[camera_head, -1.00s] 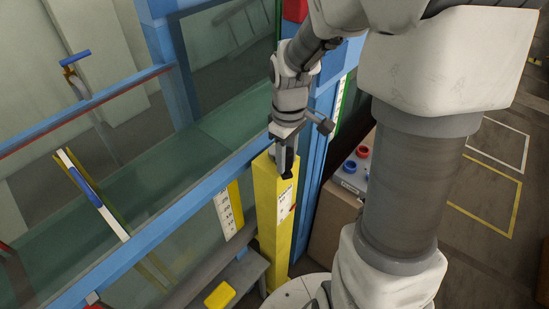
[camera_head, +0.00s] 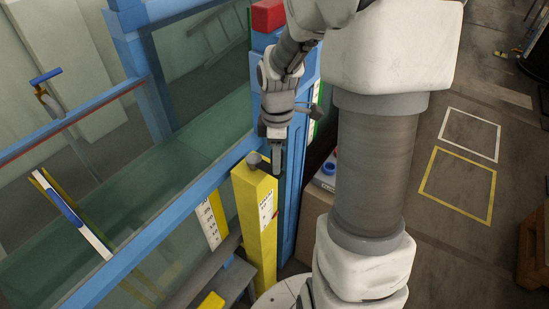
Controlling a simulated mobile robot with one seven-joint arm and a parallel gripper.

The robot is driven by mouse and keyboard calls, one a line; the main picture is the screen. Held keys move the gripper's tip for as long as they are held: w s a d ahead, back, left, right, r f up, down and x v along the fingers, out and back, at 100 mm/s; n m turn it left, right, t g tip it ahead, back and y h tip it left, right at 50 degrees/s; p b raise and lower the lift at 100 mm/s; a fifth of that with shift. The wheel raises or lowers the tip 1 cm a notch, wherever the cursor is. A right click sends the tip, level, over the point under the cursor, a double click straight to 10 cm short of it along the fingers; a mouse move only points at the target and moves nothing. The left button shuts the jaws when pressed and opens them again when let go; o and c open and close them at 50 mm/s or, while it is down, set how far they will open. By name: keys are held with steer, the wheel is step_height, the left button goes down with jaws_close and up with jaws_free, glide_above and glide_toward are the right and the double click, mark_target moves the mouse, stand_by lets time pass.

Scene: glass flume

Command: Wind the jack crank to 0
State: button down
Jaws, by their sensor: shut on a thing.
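The jack is a yellow post (camera_head: 257,235) beside the glass flume, with a white scale label (camera_head: 265,212) on its face. A red mark shows on the scale, but the figures are too small to read. A grey crank hub (camera_head: 254,160) sits on top of the post. My gripper (camera_head: 278,170) points down at the right edge of the post top, just right of the hub. It is shut on the crank's handle, which its fingers mostly hide.
The flume's blue rail (camera_head: 190,205) runs close along the left of the post. A blue upright (camera_head: 290,215) stands just behind and right of it. A brown box (camera_head: 316,220) with a panel stands to the right.

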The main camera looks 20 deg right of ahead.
steer(key=shift+w+d, duration=0.1)
stand_by(0.3)
steer(key=c, duration=0.5)
jaws_free()
step_height(320, 180, up, 18)
steer(key=shift+f, duration=0.25)
